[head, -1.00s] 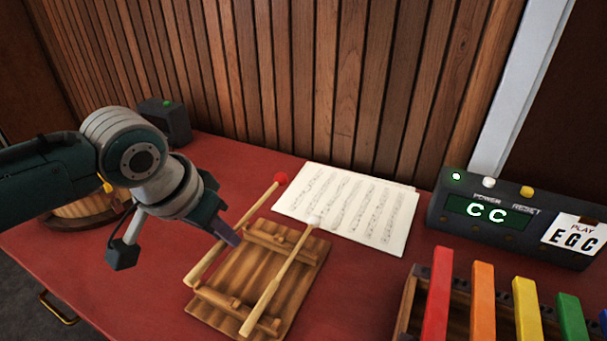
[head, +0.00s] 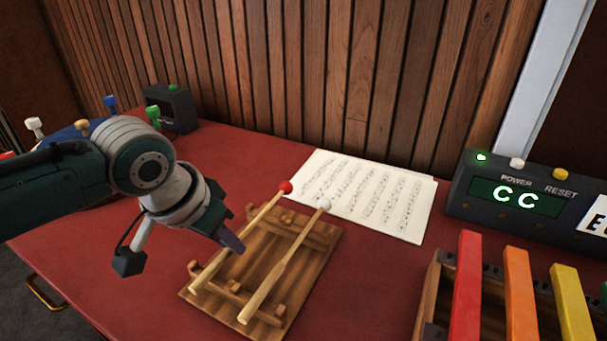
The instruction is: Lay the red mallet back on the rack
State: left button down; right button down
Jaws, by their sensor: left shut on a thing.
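The red mallet (head: 264,212), a pale wooden stick with a red ball head, lies slantwise over the left side of the wooden rack (head: 282,264). Its head points to the back right. My left gripper (head: 231,243) is shut on the middle of its stick and hides part of it. The handle end is close to the rack's front crossbar; I cannot tell whether the stick touches the rack. A white-headed mallet (head: 287,260) lies across the rack's right side, roughly parallel. My right gripper is not in view.
Music sheets (head: 366,195) lie behind the rack. A control box (head: 516,199) showing "CC" stands at right, behind coloured bars (head: 467,290) on a wooden frame. A small dark box (head: 171,107) stands at back left. Coloured pegs (head: 110,103) show behind my left arm. Red tabletop is clear around the rack.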

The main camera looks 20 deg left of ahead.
pick_arm(q)
jog(key=shift+f, duration=0.1)
jog(key=c, duration=0.8)
grip_release()
jog(key=shift+o, duration=0.2)
jog(key=p+v, duration=0.3)
jog(key=v, duration=0.6)
jog(key=shift+w+p, duration=0.15)
jog(key=shift+p, duration=0.2)
jog(key=s+d+r+m+g+p, duration=0.1)
jog(key=s+d+r+p, duration=0.2)
jog(key=s+r+p, duration=0.45)
jog(key=s+d+r+p, duration=0.3)
jog(key=s+r, duration=0.2)
jog(key=s, duration=0.5)
notch_tip(320, 180, up, 37)
jog(key=p, duration=3.6)
jog(key=shift+d+f, duration=0.2)
jog(key=shift+d, duration=0.05)
